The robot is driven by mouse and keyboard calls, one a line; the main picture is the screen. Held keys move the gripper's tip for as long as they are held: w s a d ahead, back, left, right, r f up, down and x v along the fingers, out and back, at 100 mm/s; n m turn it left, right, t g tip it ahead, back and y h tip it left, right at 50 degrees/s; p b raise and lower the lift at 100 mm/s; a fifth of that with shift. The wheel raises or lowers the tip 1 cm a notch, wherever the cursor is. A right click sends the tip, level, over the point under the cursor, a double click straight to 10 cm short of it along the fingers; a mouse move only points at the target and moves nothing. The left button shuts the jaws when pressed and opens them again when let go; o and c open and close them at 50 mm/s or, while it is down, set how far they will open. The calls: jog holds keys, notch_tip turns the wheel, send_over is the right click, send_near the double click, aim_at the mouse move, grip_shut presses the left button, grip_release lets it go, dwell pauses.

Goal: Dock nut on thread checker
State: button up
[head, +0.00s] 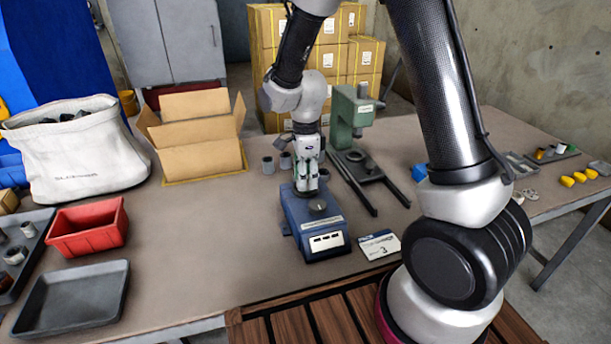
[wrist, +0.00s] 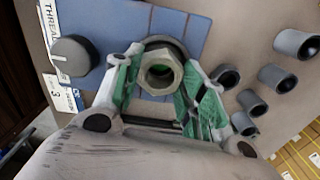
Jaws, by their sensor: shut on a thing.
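My gripper (head: 308,188) is directly over the checker's top, pointing down. In the wrist view my gripper (wrist: 160,80), with green-padded fingers, is shut on a metal hex nut (wrist: 159,72). The nut lies over a dark round part of the checker. I cannot tell whether the nut touches it. The nut is not clear in the head view.
Several grey sleeves (wrist: 250,102) stand beside the checker. A green press (head: 352,115) with two dark rails is close on the right. A white card (head: 379,244) lies at the front. An open carton (head: 200,150), red bin (head: 88,228) and grey tray (head: 72,297) are left.

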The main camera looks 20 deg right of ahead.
jog(key=shift+f, duration=0.6)
jog(key=o, duration=0.9)
notch_tip(320, 180, up, 11)
dwell(0.8)
